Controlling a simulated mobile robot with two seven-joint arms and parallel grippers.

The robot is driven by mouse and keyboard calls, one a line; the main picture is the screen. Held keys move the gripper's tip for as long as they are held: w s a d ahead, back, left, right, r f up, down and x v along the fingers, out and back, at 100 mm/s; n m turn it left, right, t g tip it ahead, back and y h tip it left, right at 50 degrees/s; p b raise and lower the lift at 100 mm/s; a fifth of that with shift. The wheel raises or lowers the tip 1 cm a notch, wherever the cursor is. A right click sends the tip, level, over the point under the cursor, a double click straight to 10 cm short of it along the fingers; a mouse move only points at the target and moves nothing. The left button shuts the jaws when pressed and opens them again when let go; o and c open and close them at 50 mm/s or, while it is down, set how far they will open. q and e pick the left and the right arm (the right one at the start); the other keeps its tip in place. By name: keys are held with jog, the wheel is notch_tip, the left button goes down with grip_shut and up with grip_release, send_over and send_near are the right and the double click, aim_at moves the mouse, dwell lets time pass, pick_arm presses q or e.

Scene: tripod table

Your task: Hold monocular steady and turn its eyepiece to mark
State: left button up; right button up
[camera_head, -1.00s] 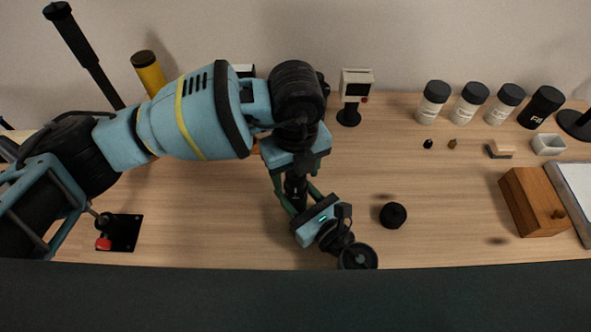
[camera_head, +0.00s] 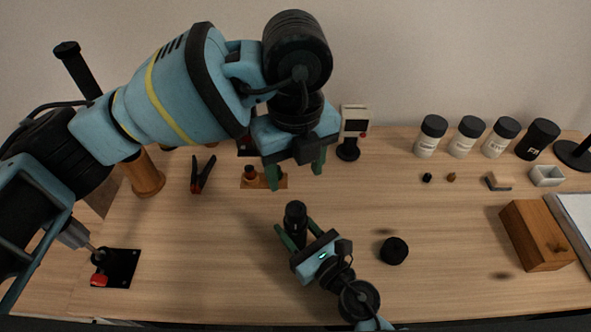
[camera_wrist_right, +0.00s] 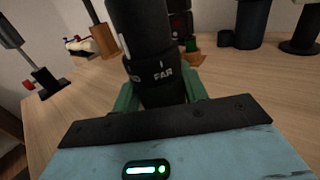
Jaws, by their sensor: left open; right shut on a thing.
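The monocular (camera_head: 295,214) is a black cylinder standing roughly upright in the middle of the table. My right gripper (camera_head: 298,232) is shut on it, with green fingers on either side of its body. In the right wrist view the monocular (camera_wrist_right: 146,45) fills the centre, with a white line and the word FAR on a ring between my fingers (camera_wrist_right: 160,98). Its top end is cut off there. My left gripper (camera_head: 297,173) is open and empty, behind and above the monocular, apart from it. I cannot tell where the eyepiece's mark points.
A black round cap (camera_head: 394,250) lies right of my right gripper. A wooden box (camera_head: 537,235), several dark-capped bottles (camera_head: 431,137) and a small screen device (camera_head: 353,127) stand right and back.

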jog(key=o, duration=1.2)
jog(key=v, duration=1.2)
